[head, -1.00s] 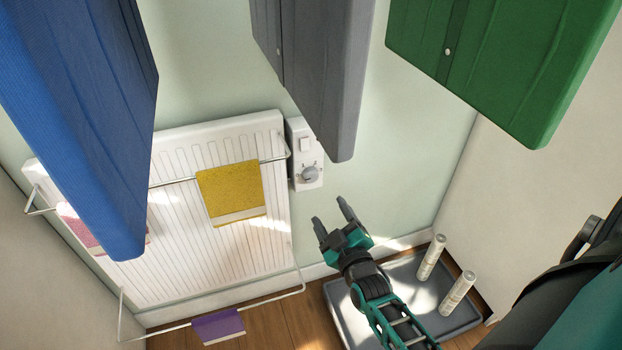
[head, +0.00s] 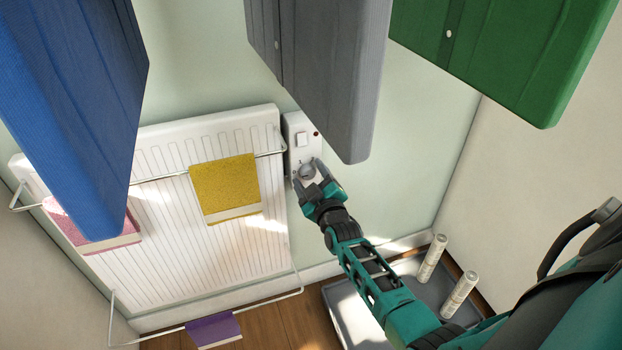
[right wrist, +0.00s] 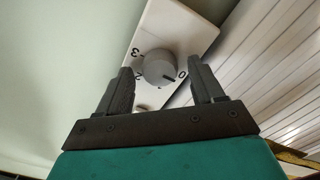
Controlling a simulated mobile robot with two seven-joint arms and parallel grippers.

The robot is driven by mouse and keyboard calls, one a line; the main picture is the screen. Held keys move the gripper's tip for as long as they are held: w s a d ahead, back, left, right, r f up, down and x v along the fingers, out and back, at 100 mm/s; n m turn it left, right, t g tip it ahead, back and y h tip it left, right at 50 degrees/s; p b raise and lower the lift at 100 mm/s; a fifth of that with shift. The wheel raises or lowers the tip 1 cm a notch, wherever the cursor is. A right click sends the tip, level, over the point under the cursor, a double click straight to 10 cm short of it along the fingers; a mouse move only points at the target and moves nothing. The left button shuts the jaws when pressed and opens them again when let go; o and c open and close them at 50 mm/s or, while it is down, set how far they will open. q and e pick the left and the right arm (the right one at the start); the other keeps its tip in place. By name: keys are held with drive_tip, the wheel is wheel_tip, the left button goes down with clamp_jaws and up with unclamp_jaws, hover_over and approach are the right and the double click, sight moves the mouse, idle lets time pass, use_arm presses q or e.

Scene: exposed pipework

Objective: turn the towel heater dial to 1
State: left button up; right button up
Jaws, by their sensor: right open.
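The towel heater dial is a round grey knob (right wrist: 158,68) on a white control box (head: 297,127) beside the radiator; it also shows in the head view (head: 306,171). In the right wrist view its dark pointer mark is turned toward the 0. A 3 is readable on the other side; the lower marks are partly hidden or too small to read surely. My right gripper (head: 305,174) is open, with one finger on each side of the dial; I cannot tell whether either touches it. My left gripper is not in view.
A white radiator (head: 160,250) with rails carries a yellow towel (head: 224,185), a pink towel (head: 95,240) and a purple one (head: 213,328). Blue (head: 70,90), grey (head: 325,70) and green (head: 500,50) hanging panels reach down in front. A grey tray (head: 345,305) holds two pale cylinders.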

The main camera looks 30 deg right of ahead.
drive_tip(key=c, duration=1.1)
drive_tip(key=shift+o, duration=0.2)
drive_tip(key=shift+m, duration=0.3)
drive_tip(key=shift+m+p, duration=0.35)
drive_tip(key=shift+m, duration=0.55)
drive_tip(key=m, duration=0.3)
drive_tip(key=shift+p, duration=0.35)
drive_tip(key=m, duration=0.3)
drive_tip(key=shift+s+m, duration=0.1)
drive_tip(key=shift+m, duration=1.5)
